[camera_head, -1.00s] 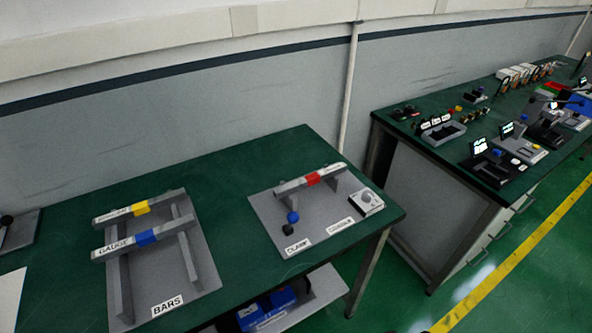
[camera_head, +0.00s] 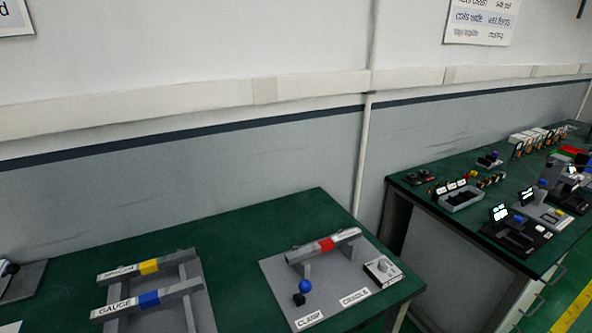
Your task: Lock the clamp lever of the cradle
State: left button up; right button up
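The cradle (camera_head: 271,273) is a grey plate on the green table, with labels reading CLAMP and CRADLE at its front edge. A grey bar with a red band (camera_head: 326,244) lies across its supports. The clamp lever shows as a blue ball knob (camera_head: 305,286) beside a small black block (camera_head: 299,299), near the CLAMP label. Whether the lever is locked cannot be told at this size. Neither of my grippers is in view.
A white-grey box with a round knob (camera_head: 382,268) sits at the plate's right end. At left, a rack holds two bars, one with a yellow band (camera_head: 149,267) and one with a blue band (camera_head: 149,299). A second table (camera_head: 424,188) with several devices stands at right, past a gap.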

aim_at(305, 286)
jog(key=z, duration=0.9)
jog(key=k, duration=0.9)
jog(key=u, duration=1.65)
